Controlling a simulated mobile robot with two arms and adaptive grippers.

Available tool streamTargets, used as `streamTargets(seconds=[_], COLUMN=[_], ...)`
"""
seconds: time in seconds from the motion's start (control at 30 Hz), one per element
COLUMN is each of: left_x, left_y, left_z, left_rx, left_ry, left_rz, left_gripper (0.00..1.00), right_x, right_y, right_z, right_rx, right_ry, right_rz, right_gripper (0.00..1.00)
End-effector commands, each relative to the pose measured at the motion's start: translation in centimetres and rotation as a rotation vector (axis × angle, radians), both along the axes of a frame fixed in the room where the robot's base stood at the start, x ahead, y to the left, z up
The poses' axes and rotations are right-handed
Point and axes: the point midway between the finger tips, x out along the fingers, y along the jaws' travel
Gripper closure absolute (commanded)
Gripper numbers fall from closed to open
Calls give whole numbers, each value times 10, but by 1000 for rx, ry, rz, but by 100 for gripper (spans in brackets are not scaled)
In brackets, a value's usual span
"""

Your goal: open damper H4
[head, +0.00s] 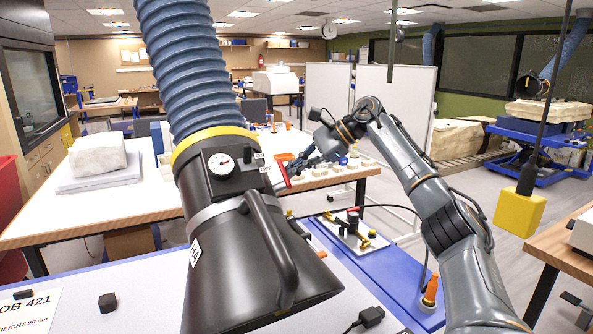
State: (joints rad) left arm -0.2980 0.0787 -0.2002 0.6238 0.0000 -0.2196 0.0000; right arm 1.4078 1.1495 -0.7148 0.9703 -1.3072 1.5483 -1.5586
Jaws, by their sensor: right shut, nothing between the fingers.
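A large black extraction hood (225,225) hangs in the middle of the head view, on a blue ribbed hose (180,70) with a yellow collar. A round gauge (221,165) sits on its upper part. A white tag (195,252) is on its lower left side, too small to read surely. A red lever (281,173) sticks out at the hood's upper right, beside small white labels. My right gripper (292,172) is shut and empty, right at the red lever; whether it touches the lever I cannot tell. My left gripper is not in view.
A black bar handle (272,250) runs down the hood's front. A yellow block (519,212) hangs on a rod at right.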

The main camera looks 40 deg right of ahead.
Motion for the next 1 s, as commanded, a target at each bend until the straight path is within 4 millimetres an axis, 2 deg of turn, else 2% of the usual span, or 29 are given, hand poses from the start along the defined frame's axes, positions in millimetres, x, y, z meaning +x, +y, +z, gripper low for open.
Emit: streamTargets(seconds=[0.3,0.53,0.8,1.0], left_x=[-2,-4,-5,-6], left_y=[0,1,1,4], left_z=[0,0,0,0], left_rx=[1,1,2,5], left_ry=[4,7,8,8], left_rz=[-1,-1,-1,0], left_gripper=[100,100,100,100], right_x=[0,-3,-3,-9], right_y=[0,7,8,2], right_z=[1,11,14,21], right_rx=[-5,-80,-84,-83], right_ry=[-5,-114,-126,-128], right_rz=[3,57,64,61], right_gripper=[100,100,100,100])
